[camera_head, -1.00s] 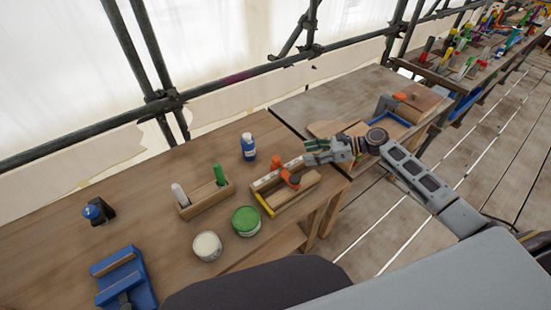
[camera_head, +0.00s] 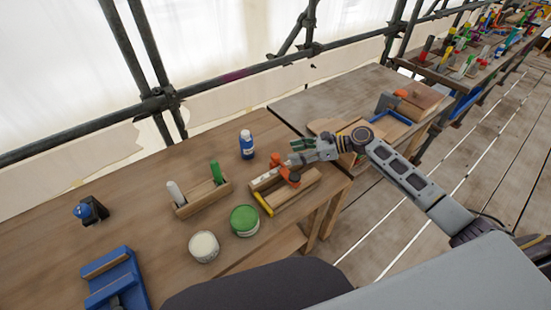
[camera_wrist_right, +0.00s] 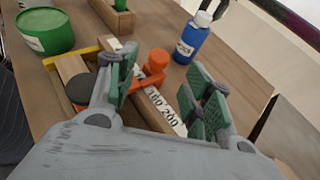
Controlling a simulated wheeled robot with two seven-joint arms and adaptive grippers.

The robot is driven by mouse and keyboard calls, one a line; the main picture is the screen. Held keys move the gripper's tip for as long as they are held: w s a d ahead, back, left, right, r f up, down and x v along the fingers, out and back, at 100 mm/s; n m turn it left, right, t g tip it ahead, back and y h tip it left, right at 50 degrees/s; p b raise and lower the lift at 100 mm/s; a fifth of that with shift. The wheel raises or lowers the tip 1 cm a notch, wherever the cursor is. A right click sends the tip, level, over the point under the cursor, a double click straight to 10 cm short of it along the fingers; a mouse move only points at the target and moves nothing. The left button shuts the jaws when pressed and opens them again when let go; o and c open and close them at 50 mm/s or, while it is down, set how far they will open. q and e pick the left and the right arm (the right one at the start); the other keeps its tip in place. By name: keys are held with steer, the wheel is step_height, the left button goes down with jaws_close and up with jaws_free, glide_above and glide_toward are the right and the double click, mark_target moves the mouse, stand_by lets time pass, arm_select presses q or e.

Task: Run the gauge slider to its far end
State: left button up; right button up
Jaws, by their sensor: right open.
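The gauge (camera_head: 283,197) is a wooden frame on the near bench with a white marked scale strip (camera_head: 265,179) and a yellow bar (camera_head: 263,205) across its left end. Its orange slider (camera_head: 288,177) has an upright knob and sits partway along. My right gripper (camera_head: 293,160) is open, just behind and right of the slider in the head view. In the right wrist view, the slider's knob (camera_wrist_right: 154,66) shows between and beyond the open green-padded fingers (camera_wrist_right: 163,92). I cannot tell if a finger touches it. My left gripper is out of view.
A blue bottle (camera_head: 247,144) stands behind the gauge. A wooden holder (camera_head: 204,199) with a white and a green marker, a green tin (camera_head: 244,221) and a white tin (camera_head: 204,247) stand left of it. The bench between the bottle and holder is clear.

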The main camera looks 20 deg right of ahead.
mark_target(277, 156)
steer(key=shift+b+x, duration=0.75)
steer(key=shift+x, duration=0.45)
steer(key=shift+b+x, duration=0.9)
steer(key=shift+x, duration=0.55)
steer(key=shift+b+x, duration=0.7)
steer(key=shift+x, duration=0.4)
steer(key=shift+w+a+f, duration=0.1)
steer(key=shift+a+f, duration=0.1)
steer(key=shift+a, duration=0.05)
steer(key=shift+w+a+f+b, duration=0.1)
steer(key=shift+a+b, duration=0.1)
steer(key=shift+b, duration=0.15)
steer(key=shift+c, duration=1.3)
steer(key=c, duration=0.7)
jaws_close()
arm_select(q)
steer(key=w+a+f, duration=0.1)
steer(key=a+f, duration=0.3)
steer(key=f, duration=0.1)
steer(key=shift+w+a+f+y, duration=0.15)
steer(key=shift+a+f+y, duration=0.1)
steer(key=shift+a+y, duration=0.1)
